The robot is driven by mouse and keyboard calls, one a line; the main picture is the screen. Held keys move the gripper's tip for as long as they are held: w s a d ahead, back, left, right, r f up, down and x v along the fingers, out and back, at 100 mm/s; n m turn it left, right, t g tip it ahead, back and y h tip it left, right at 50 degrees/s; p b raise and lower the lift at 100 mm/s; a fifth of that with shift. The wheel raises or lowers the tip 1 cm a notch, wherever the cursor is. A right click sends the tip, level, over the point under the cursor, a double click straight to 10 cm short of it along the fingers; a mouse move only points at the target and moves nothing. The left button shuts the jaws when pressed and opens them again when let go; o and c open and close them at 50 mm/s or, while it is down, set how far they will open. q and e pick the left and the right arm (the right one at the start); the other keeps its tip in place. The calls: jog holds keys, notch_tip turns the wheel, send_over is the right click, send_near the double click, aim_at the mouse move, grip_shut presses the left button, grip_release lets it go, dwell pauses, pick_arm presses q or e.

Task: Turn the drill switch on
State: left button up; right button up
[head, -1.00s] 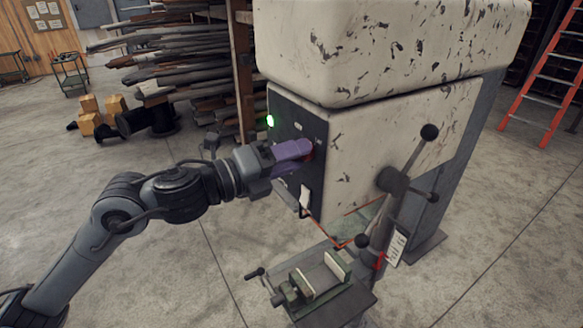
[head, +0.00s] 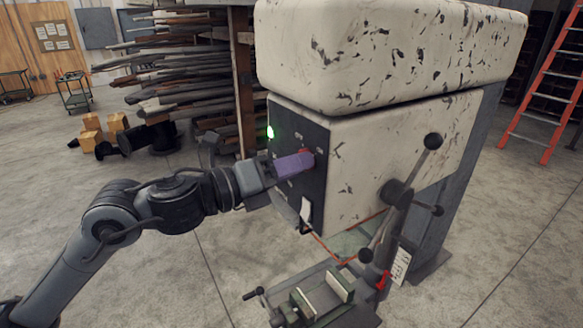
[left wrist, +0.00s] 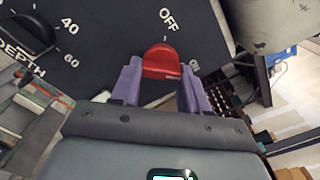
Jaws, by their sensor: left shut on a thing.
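The drill press (head: 350,150) is large, with chipped cream paint and a dark control panel (head: 312,190) on its side. A red switch knob (left wrist: 161,60) is on the panel in the left wrist view, below the word OFF. Another short label at its right is partly hidden. A bit of the red knob also shows in the head view (head: 308,152). My left gripper (head: 303,161) has purple fingers, one on each side of the knob, and is shut on it. The fingers also show in the left wrist view (left wrist: 162,82). My right gripper is not in view.
A green light (head: 270,132) glows on the panel's edge. A black depth dial (left wrist: 28,35) is beside the switch. A vise (head: 320,295) sits below, and the feed handle (head: 395,193) sticks out at right.

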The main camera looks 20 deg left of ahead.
pick_arm(q)
jog(key=o, duration=1.1)
jog(key=shift+c, duration=0.2)
jog(key=shift+s+a, duration=0.1)
jog(key=b+v, duration=0.3)
jog(key=v, duration=0.7)
jog(key=shift+s, duration=0.3)
jog(key=shift+a, duration=0.15)
